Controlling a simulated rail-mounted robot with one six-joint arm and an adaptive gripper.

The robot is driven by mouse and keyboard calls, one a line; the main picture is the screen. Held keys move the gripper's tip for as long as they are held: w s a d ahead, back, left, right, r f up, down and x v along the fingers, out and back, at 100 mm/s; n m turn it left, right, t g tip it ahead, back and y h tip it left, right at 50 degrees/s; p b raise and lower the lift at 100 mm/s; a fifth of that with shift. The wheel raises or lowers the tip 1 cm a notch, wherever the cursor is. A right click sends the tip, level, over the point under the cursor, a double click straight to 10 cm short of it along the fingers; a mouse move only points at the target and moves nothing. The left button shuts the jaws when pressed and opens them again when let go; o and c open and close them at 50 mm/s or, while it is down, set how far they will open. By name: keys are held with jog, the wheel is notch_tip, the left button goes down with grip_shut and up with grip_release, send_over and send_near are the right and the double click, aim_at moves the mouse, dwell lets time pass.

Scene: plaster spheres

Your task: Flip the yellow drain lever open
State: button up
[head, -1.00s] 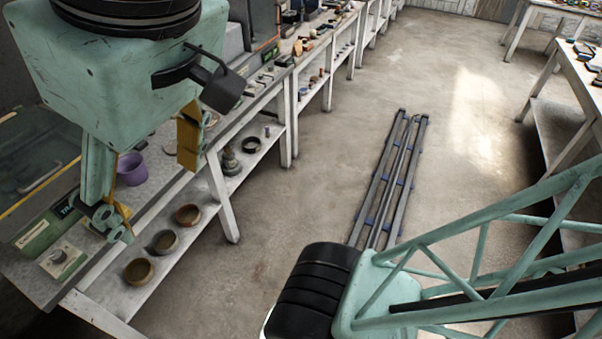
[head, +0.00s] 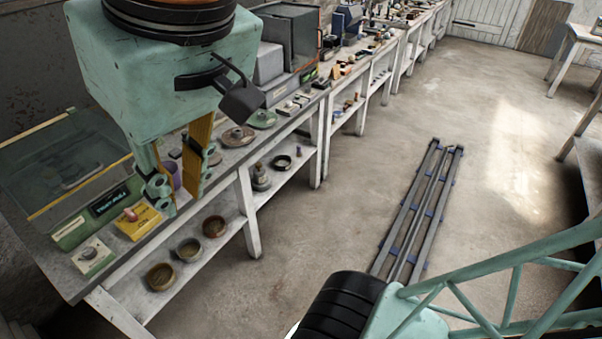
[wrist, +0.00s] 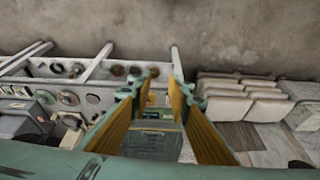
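My gripper (head: 177,200) hangs above the left end of the workbench in the head view, its fingers apart with nothing between them. In the wrist view its two yellow-lined fingers (wrist: 160,82) are also spread. A yellow block (head: 138,222) with a small pinkish knob on top sits on the bench's front part, left of and below the fingertips in the head view. A small yellow patch, probably this block, shows between the fingers in the wrist view (wrist: 154,98). I cannot make out a distinct drain lever or its position.
A glass-lidded case (head: 70,165) stands behind the block, and a pale box with a dark knob (head: 92,255) left of it. A purple cup (head: 172,172) is partly hidden behind the fingers. Bowls (head: 188,249) lie on the lower shelf.

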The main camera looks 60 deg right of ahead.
jog(key=w+m, duration=0.1)
jog(key=w, duration=0.1)
jog(key=w+r+m, duration=0.1)
jog(key=w, duration=0.1)
jog(key=w+m, duration=0.1)
jog(key=w, duration=0.2)
jog(key=shift+d+r+m+p, duration=0.3)
jog(key=shift+d+r+p, duration=0.05)
jog(key=shift+d+r, duration=0.05)
grip_shut()
jog(key=w+d+f+m+p, duration=0.1)
jog(key=w+d+m, duration=0.3)
jog(key=w, duration=0.5)
jog(key=w+d+m+p, duration=0.1)
jog(key=w+d+m, duration=0.1)
jog(key=w+m, duration=0.5)
jog(key=w+d+f+m, duration=0.1)
jog(key=w+d+m, duration=0.2)
jog(key=w, duration=0.8)
jog(key=w+d+f+m+p, duration=0.3)
jog(key=w+d+f+m, duration=1.2)
jog(key=w+d, duration=0.7)
notch_tip(320, 180, down, 4)
jog(key=shift+r+m+y, duration=0.2)
jog(key=shift+m+y, duration=0.1)
jog(key=shift+w, duration=0.1)
